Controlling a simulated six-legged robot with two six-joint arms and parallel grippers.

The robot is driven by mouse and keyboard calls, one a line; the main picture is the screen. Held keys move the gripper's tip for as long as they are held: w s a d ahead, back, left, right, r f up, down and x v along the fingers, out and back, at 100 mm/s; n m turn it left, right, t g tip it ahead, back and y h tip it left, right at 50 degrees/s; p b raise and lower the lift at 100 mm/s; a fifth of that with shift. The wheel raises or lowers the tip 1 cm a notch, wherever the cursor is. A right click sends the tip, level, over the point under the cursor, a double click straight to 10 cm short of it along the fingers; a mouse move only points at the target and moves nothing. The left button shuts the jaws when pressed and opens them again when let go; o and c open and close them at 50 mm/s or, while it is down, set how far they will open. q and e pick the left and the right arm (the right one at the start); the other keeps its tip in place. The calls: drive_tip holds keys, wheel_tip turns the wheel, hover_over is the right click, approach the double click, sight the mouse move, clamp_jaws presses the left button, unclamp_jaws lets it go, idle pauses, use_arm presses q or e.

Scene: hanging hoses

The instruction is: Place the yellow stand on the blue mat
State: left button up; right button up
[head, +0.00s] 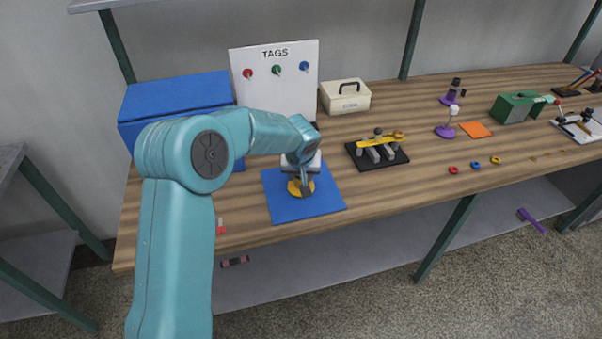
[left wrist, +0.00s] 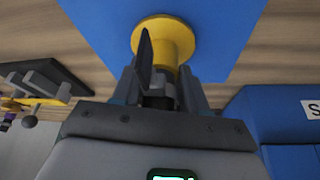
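The yellow stand (left wrist: 172,36), with a round base and a short stem, is at the blue mat (head: 329,206). In the head view the stand (head: 294,190) is partly hidden by my left gripper (head: 304,184). The mat (left wrist: 222,30) fills the top middle of the left wrist view, behind the stand's base. My left gripper (left wrist: 148,58) is right at the stand, with a dark finger across its stem. The other finger is not clear, so I cannot tell whether they close on the stem. Whether the base touches the mat is also unclear. My right gripper is out of view.
A blue box (head: 178,95) stands left of a white TAGS board (head: 275,95). A black rack (head: 364,158) with a yellow wrench is right of the mat. A cream box (head: 345,98) stands behind. Small coloured rings (head: 475,165) lie near the front edge.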

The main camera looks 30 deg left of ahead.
use_arm(q)
drive_tip(key=shift+o, duration=1.2)
drive_tip(key=shift+r, duration=0.1)
drive_tip(key=shift+r+p, duration=0.2)
drive_tip(key=shift+p, duration=0.15)
drive_tip(key=b+v, duration=0.1)
drive_tip(key=v, duration=1)
drive_tip(key=shift+s+r, duration=0.15)
drive_tip(key=shift+r, duration=0.15)
drive_tip(key=shift+d, duration=0.1)
